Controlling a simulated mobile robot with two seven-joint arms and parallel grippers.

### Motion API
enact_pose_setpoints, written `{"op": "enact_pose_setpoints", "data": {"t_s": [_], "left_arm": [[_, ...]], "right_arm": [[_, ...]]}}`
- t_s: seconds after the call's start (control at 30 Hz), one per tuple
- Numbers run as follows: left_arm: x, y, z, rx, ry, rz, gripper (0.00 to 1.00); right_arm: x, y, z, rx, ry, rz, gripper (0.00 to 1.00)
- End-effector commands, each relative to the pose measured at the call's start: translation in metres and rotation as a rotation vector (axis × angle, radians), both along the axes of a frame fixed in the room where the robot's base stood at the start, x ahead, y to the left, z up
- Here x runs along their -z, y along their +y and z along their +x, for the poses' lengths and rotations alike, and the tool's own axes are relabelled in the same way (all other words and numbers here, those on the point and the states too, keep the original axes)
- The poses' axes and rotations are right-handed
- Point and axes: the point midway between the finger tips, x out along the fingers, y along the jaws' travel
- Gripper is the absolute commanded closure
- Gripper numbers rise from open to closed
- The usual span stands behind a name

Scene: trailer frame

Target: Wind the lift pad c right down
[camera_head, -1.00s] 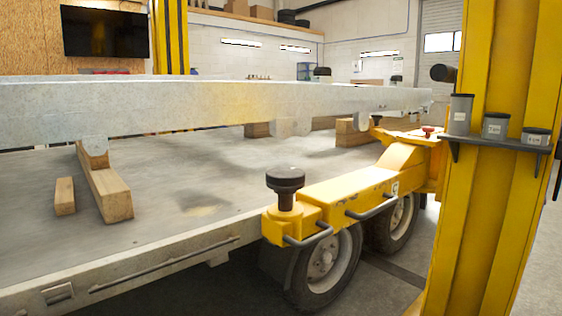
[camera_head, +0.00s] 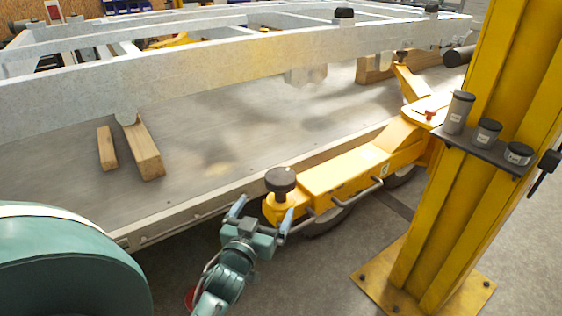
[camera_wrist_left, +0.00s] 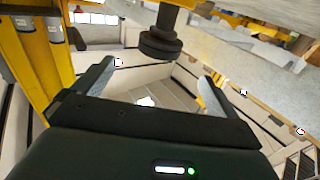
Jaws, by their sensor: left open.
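The black round lift pad (camera_head: 280,180) stands upright on the end of the yellow lift arm (camera_head: 345,172), with a short neck visible beneath it. No letter on the pad can be read. My left gripper (camera_head: 262,212) is open, just in front of and below the pad, its fingers apart and pointing towards it. In the left wrist view the scene looks upside down; the pad (camera_wrist_left: 160,43) is ahead between the open fingers (camera_wrist_left: 156,84) and appears apart from them. My right gripper is not in view.
A yellow post (camera_head: 450,190) with a shelf of small canisters (camera_head: 487,132) stands at the right. The grey trailer frame (camera_head: 210,75) runs above the flat deck (camera_head: 215,150). Wooden blocks (camera_head: 143,152) lie on the deck. Other dark pads (camera_head: 345,14) show behind.

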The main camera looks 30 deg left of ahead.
Motion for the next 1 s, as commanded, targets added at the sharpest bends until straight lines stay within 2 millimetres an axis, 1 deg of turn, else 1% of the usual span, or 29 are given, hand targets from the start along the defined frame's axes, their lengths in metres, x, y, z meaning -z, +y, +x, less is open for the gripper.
{"op": "enact_pose_setpoints", "data": {"t_s": [0.17, 0.27, 0.4, 0.6, 0.7, 0.8, 1.0], "left_arm": [[-0.001, 0.005, 0.018, -0.003, 0.000, -0.001, 0.02], [-0.001, 0.010, 0.037, -0.003, -0.001, 0.000, 0.02], [-0.001, 0.018, 0.067, -0.002, -0.001, -0.001, 0.02], [-0.001, 0.027, 0.103, -0.002, -0.001, -0.001, 0.02], [0.000, 0.029, 0.115, -0.002, 0.000, -0.001, 0.02], [0.000, 0.031, 0.122, -0.002, 0.001, 0.000, 0.02], [0.000, 0.032, 0.127, -0.002, 0.001, -0.001, 0.02]], "right_arm": [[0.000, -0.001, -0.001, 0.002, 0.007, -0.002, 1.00], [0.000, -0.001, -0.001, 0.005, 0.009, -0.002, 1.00], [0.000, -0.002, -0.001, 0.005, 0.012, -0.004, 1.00], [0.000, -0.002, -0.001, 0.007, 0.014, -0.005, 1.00], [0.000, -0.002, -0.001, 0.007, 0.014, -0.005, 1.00], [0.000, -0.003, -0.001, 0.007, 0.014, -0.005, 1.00], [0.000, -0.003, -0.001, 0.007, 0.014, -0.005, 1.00]]}}
